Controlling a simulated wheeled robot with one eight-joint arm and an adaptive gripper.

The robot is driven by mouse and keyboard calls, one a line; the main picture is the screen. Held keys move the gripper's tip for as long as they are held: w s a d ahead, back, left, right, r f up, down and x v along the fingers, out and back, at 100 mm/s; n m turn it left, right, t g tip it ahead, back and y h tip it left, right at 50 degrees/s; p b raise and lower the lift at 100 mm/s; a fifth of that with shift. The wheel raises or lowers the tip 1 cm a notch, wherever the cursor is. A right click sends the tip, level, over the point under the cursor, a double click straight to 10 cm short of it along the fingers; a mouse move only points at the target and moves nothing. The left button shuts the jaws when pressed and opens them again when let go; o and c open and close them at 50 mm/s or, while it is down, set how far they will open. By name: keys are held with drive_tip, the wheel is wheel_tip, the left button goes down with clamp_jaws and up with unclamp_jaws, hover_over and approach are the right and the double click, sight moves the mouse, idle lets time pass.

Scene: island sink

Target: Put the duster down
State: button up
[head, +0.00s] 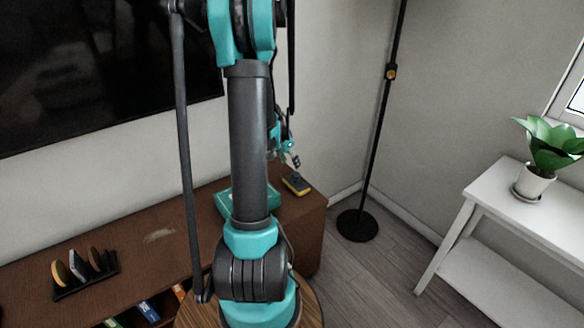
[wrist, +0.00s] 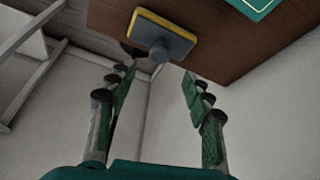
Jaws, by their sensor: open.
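The duster (head: 297,183) is a small yellow and grey block lying on the brown cabinet top near its right end. In the wrist view the duster (wrist: 163,38) shows a yellow rim, a grey body and a round grey knob. My gripper (wrist: 157,80) is open, with nothing between its fingers. The duster appears beyond the fingertips, apart from them. In the head view my gripper (head: 290,155) is small, partly hidden by my arm, and above the cabinet just behind the duster in the picture.
The brown cabinet (head: 140,245) also bears a teal flat item (head: 223,203), partly behind my arm, and a dark rack (head: 88,284) with several discs. A black lamp stand (head: 357,225) is to the right. A white table (head: 525,215) holds a potted plant (head: 533,184).

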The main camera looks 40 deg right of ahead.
drive_tip(key=shift+a+r, duration=0.3)
drive_tip(key=shift+r, duration=0.3)
drive_tip(key=w+a+r+n+t, duration=0.1)
drive_tip(key=a+r+n, duration=0.1)
drive_tip(key=a, duration=0.4)
drive_tip(key=w+a+r+n, duration=0.1)
drive_tip(key=a+n, duration=0.1)
drive_tip(key=a, duration=0.5)
drive_tip(key=s+a+n+t+y, duration=0.1)
drive_tip(key=s+a+n, duration=0.2)
drive_tip(key=a, duration=0.6)
drive_tip(key=s+a+n+y, duration=0.2)
drive_tip(key=s+a+n, duration=0.2)
drive_tip(key=a, duration=0.5)
drive_tip(key=s+a+n+t+y, duration=0.1)
drive_tip(key=s+a+n, duration=0.3)
drive_tip(key=a, duration=0.6)
drive_tip(key=shift+s+r+n+t, duration=0.2)
drive_tip(key=shift+r+n+t, duration=0.1)
drive_tip(key=shift+n, duration=0.4)
drive_tip(key=shift+d, duration=0.1)
